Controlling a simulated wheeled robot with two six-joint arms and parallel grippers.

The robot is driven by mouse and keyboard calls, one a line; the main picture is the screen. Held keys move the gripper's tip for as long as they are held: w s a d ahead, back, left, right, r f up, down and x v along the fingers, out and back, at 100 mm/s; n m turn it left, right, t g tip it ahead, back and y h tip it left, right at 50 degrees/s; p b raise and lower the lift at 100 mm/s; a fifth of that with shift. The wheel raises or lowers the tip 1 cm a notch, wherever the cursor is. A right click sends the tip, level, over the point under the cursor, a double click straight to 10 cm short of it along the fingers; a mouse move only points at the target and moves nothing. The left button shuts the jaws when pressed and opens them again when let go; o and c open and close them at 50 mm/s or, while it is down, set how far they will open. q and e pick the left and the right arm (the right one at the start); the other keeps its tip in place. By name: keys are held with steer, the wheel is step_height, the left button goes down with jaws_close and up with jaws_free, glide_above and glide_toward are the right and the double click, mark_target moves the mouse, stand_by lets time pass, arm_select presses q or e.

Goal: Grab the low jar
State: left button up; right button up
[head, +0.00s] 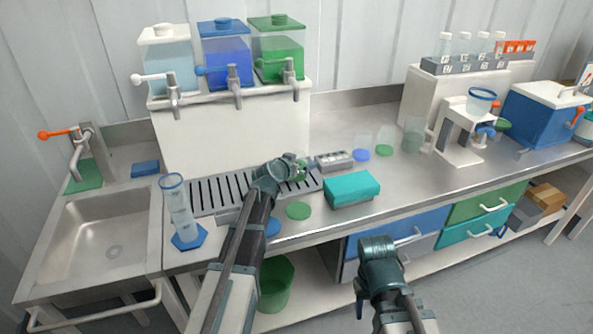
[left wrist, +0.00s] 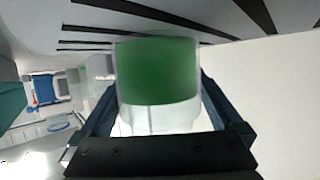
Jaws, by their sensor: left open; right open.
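A low jar with a green part and a clear, pale part (left wrist: 155,75) stands between the fingers of my left gripper (left wrist: 158,112) in the left wrist view. The fingers lie on both sides of it and are open; whether they touch it I cannot tell. In the head view my left gripper (head: 297,165) is at the right end of the drain grating, and only a bit of green shows there, the rest hidden by the gripper. My right gripper (head: 378,270) is open and empty, in front of the counter and below its edge.
A teal box (head: 352,190) and a grey rack (head: 333,160) are right of my left gripper. A green disc (head: 298,211) lies in front. Tanks with taps (head: 228,70) stand behind. A tall cylinder (head: 178,210) stands left. Clear vessels (head: 413,135) stand farther right.

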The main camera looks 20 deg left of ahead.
arm_select(q)
steer(key=c, duration=1.5)
steer(key=shift+r, duration=0.15)
step_height(320, 180, up, 10)
steer(key=p, duration=1)
